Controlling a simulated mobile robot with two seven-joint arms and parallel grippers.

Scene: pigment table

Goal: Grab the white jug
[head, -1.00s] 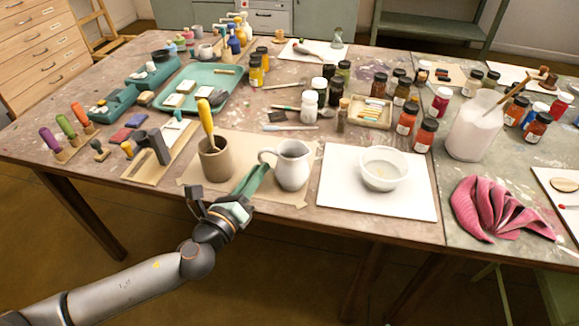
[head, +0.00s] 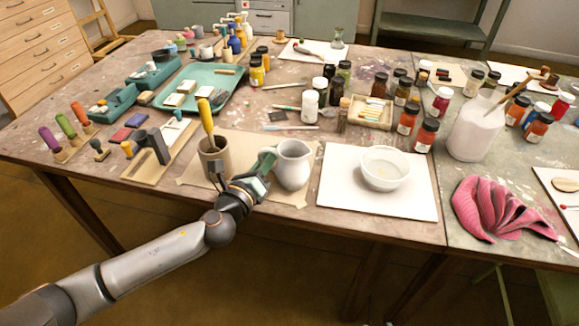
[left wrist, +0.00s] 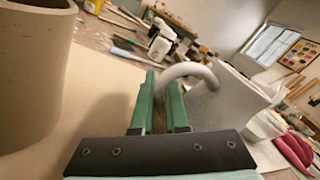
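The white jug (head: 293,165) stands upright on brown paper near the table's front edge. Its handle is on the left side, largely hidden by my gripper in the head view. My left gripper (head: 267,160) is at this handle, its green fingers close together. In the left wrist view, the handle (left wrist: 190,69) arches from between the fingertips (left wrist: 160,82) to the jug's body (left wrist: 218,105), and the fingers look closed on it. The jug still rests on the paper. My right gripper is not in view.
A brown pot (head: 214,158) with a yellow-handled tool stands close left of my gripper; it also shows in the left wrist view (left wrist: 30,65). A white bowl (head: 385,168) sits on a white board (head: 335,190) to the jug's right. Several jars stand behind.

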